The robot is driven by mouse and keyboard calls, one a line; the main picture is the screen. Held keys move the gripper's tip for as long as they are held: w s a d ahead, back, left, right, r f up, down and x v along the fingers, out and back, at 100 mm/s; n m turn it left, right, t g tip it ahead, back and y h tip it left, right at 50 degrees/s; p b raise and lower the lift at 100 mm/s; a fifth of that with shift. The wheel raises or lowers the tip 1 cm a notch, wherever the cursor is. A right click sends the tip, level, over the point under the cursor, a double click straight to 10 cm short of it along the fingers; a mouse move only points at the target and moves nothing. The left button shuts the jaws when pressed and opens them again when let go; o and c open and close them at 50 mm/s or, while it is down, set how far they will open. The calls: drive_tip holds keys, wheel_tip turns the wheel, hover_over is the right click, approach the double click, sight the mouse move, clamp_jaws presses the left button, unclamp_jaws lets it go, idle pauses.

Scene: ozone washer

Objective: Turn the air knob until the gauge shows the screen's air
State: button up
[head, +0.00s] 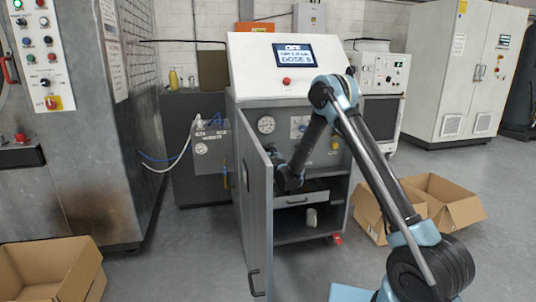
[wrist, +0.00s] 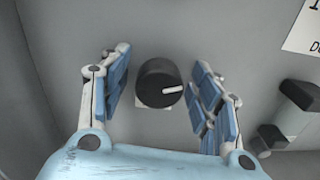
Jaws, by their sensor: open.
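In the wrist view, a round black knob (wrist: 152,84) with a white pointer mark sits on a grey panel. The mark points to the right. My gripper (wrist: 156,78) is open, with one blue-padded finger on each side of the knob and a visible gap on both sides. In the head view, my gripper end (head: 288,180) is low at the cabinet front, its fingers hidden. The round white gauge (head: 266,125) is on the cabinet front; its needle is too small to read. The screen (head: 294,55) shows an air line, blurred, above "DOSE 5".
An open grey cabinet door (head: 257,215) stands just left of my gripper. A drawer (head: 301,199) is below it. In the wrist view, a dark block-like fitting (wrist: 295,108) and a white label (wrist: 303,28) are at the right. Cardboard boxes (head: 442,200) stand on the floor at right.

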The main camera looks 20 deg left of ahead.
drive_tip(key=c, duration=1.1)
drive_tip(key=shift+m, duration=0.3)
drive_tip(key=m, duration=0.4)
drive_tip(key=shift+d, duration=0.15)
drive_tip(key=m, duration=0.4)
drive_tip(key=shift+w+d, duration=0.1)
drive_tip(key=shift+m, duration=0.4)
drive_tip(key=o, duration=0.9)
drive_tip(key=shift+d+f, duration=0.1)
drive_tip(key=shift+o, duration=1)
